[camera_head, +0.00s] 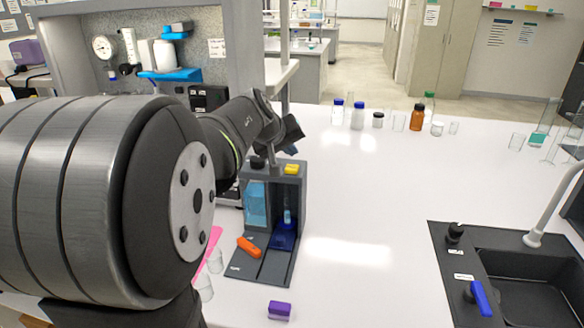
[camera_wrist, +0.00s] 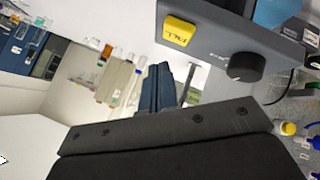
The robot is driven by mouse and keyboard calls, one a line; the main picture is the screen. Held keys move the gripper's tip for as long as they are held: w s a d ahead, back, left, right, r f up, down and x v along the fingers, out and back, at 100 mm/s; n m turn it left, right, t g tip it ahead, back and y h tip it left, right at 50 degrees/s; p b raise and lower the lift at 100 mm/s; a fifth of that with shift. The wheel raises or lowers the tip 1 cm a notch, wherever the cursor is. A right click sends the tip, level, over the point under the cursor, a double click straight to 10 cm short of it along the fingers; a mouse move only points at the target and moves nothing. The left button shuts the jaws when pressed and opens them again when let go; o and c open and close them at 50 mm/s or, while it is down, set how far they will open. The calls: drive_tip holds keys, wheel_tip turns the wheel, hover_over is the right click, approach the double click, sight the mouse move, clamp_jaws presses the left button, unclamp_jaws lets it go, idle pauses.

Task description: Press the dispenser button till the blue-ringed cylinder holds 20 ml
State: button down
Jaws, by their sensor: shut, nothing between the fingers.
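The dispenser (camera_head: 300,215) is a grey stand on the white bench, with a yellow button (camera_head: 292,169) on top. The wrist view shows this button (camera_wrist: 178,31) close up, its label apparently reading FILL. The blue-ringed cylinder (camera_head: 287,217) stands upright in the dispenser's bay on a blue base (camera_head: 284,237); its scale and liquid level are too small to read. My gripper (camera_head: 293,146) is shut and empty, above and near the button, apparently apart from it. Its dark blue fingers (camera_wrist: 165,88) show in the wrist view, with the button off to one side.
A black knob (camera_head: 257,163) sits left of the button. Bottles, including a brown one (camera_head: 417,117), line the back. A sink (camera_head: 530,275) is at right; the bench between is clear.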

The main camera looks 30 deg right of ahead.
sight(290, 169)
drive_tip(key=shift+f, duration=0.9)
drive_tip(key=shift+f, duration=0.1)
idle(1.3)
drive_tip(key=shift+f, duration=0.35)
drive_tip(key=shift+f, duration=0.6)
idle(0.8)
drive_tip(key=shift+r, duration=1.05)
drive_tip(key=shift+r, duration=2.5)
drive_tip(key=shift+f, duration=0.15)
